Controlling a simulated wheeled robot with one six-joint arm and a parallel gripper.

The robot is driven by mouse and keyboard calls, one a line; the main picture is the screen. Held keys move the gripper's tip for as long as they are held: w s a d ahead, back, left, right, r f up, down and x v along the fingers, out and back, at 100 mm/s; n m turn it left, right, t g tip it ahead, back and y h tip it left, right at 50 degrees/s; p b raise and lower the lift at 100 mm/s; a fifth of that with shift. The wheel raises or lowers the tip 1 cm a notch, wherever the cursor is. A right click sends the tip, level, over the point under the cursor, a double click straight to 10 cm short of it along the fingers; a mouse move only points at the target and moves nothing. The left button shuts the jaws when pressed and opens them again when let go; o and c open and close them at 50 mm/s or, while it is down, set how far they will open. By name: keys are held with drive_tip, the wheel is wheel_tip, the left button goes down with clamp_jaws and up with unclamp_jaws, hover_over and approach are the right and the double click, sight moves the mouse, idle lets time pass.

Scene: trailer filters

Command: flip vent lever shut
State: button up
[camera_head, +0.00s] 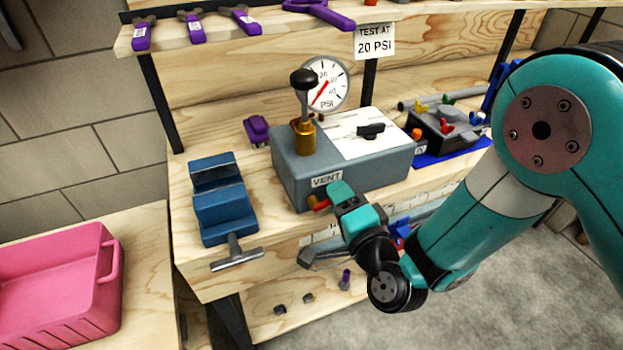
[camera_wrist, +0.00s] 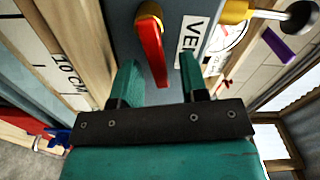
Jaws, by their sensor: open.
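The vent lever (camera_wrist: 152,50) is a red handle on a brass pivot, on the front face of the grey test box (camera_head: 395,160) beside the VENT label (camera_head: 326,181). In the head view only a small red and yellow part of the lever (camera_head: 320,206) shows beside my gripper (camera_head: 338,190). In the wrist view my gripper (camera_wrist: 160,68) is open, with one teal finger on each side of the lever's free end. Gaps show between the lever and both fingers, so it is not clamped.
A pressure gauge (camera_head: 326,84) and a black-knobbed plunger (camera_head: 304,104) stand on the box. A blue vise (camera_head: 222,205) sits to the left on the bench. A pink bin (camera_head: 60,290) is at the far left. A black valve block (camera_head: 447,132) is to the right.

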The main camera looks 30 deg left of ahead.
drive_tip(key=shift+w+a, duration=0.2)
drive_tip(key=shift+w, duration=0.05)
drive_tip(key=shift+a, duration=0.15)
drive_tip(key=shift+s, duration=0.1)
drive_tip(key=shift+a, duration=0.1)
clamp_jaws()
drive_tip(key=shift+f+m+b, duration=0.55)
drive_tip(key=shift+m+b, duration=0.15)
drive_tip(key=shift+b, duration=0.4)
drive_tip(key=shift+f+m+b, duration=0.1)
drive_tip(key=shift+m+b, duration=0.3)
drive_tip(key=shift+m, duration=0.2)
unclamp_jaws()
